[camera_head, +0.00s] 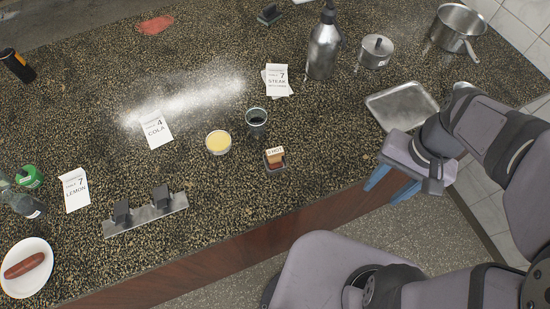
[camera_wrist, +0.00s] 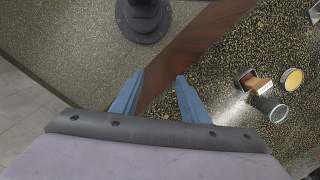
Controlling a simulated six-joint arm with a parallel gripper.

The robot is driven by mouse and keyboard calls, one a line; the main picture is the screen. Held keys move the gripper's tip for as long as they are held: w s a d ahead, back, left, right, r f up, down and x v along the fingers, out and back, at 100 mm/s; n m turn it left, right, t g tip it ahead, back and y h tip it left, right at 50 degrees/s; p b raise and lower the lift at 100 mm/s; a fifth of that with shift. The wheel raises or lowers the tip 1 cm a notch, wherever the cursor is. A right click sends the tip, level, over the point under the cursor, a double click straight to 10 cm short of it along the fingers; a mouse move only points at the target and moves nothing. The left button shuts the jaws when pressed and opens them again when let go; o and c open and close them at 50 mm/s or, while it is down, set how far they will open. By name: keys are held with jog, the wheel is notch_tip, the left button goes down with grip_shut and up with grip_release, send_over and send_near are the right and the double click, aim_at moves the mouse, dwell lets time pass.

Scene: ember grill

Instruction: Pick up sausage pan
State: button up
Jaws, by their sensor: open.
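A brown sausage (camera_head: 24,265) lies in a white oval dish (camera_head: 28,285) at the lower left corner of the counter in the head view. I cannot see a handle on this dish. My gripper (camera_head: 390,185) is far off to the right, by the counter's front edge, with blue fingers pointing down. In the wrist view my gripper (camera_wrist: 160,77) is open, with nothing between its fingers. The dish and sausage do not show in the wrist view.
A metal rack (camera_head: 146,217), bottles and lemon card (camera_head: 75,190) stand near the dish. A cup (camera_head: 256,122), yellow bowl (camera_head: 218,142) and small box (camera_head: 275,160) stand mid-counter.

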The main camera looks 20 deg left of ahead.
jog(key=w+a+f+m+g+y+b, duration=0.15)
jog(key=a+m+g+y, duration=0.3)
jog(key=a, duration=0.75)
jog(key=r+m+g+y+b, duration=0.2)
jog(key=m+y+b, duration=0.1)
jog(key=m+y, duration=0.25)
send_over(277, 150)
jog(key=w+d, duration=0.2)
notch_tip(277, 150, down, 6)
jog(key=shift+s+f, duration=0.1)
jog(key=shift+s, duration=0.05)
jog(key=shift+f+p, duration=0.3)
jog(key=shift+f, duration=0.25)
jog(key=shift+s+a, duration=0.35)
jog(key=shift+s+a+f+p, duration=0.25)
jog(key=shift+a+f+p, duration=0.1)
jog(key=shift+a+p, duration=0.1)
jog(key=shift+s+a+p, duration=0.35)
jog(key=shift+s+p, duration=0.05)
jog(key=shift+p, duration=0.05)
jog(key=p+x, duration=0.1)
jog(key=x, duration=0.2)
jog(key=shift+s+p, duration=0.1)
jog(key=shift+p, duration=0.25)
jog(key=shift+s+a+f, duration=0.2)
jog(key=shift+s+a, duration=0.05)
jog(key=shift+a, duration=0.15)
grip_shut()
